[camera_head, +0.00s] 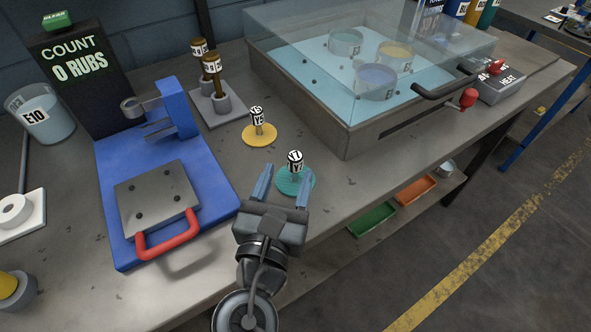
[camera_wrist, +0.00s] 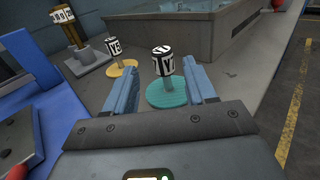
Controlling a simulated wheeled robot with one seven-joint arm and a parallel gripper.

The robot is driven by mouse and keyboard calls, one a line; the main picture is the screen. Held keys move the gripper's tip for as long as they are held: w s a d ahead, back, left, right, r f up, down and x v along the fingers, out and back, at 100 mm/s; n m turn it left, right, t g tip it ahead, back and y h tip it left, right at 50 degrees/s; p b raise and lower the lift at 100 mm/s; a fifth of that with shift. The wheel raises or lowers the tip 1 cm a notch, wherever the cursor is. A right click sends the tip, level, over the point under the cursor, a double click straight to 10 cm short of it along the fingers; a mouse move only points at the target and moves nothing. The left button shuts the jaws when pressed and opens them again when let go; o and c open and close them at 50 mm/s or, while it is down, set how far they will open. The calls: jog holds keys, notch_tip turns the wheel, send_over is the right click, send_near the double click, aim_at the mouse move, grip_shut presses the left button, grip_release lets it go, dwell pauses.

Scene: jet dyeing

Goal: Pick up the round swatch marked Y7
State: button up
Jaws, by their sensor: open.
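The round teal swatch (camera_head: 296,182) lies flat on the bench, with an upright black-and-white knob (camera_head: 295,161) on its stem that seems to read Y7. My gripper (camera_head: 284,187) is open and empty, its two blue fingers pointing at this swatch. In the wrist view the teal swatch (camera_wrist: 173,93) sits just ahead of and between the fingertips (camera_wrist: 166,83), and its knob (camera_wrist: 163,60) rises between them. A yellow round swatch (camera_head: 259,135) with a knob marked Y5 stands farther back and to the left.
A blue rubbing device (camera_head: 202,193) with a red handle stands left of my gripper. A clear-lidded water bath (camera_head: 345,137) with several beakers is behind and right. The bench's front edge is close on the right.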

aim_at(294, 166)
jog(key=w, duration=0.1)
jog(key=w+d, duration=0.1)
jog(key=w, duration=0.1)
jog(key=shift+w+d+r+p, duration=0.1)
jog(key=shift+w+r+p, duration=0.1)
jog(key=shift+w+p, duration=0.15)
jog(key=shift+w, duration=0.4)
jog(key=shift+f, duration=0.1)
grip_shut()
